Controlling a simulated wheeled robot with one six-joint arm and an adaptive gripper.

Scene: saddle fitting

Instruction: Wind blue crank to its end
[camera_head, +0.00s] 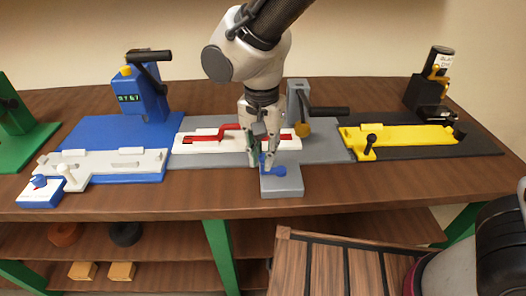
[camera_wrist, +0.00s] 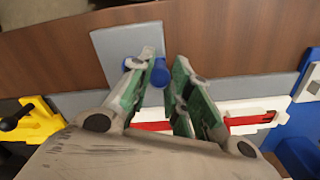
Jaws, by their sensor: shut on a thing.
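The blue crank (camera_head: 281,171) sits on a grey block (camera_head: 282,187) at the front edge of the middle grey station. My gripper (camera_head: 262,166) points down over the block, with its fingers around the blue part. In the wrist view, my gripper (camera_wrist: 164,60) has its two green-padded fingers on either side of a blue piece of the crank (camera_wrist: 160,74). Another blue end shows beyond the left finger. The fingers hide part of the crank.
Behind the crank lies a white rail with a red slider (camera_head: 205,134). A blue station (camera_head: 130,130) stands to the left and a black station with a yellow rail (camera_head: 405,136) to the right. A grey post with a black handle (camera_head: 328,111) stands close behind my gripper.

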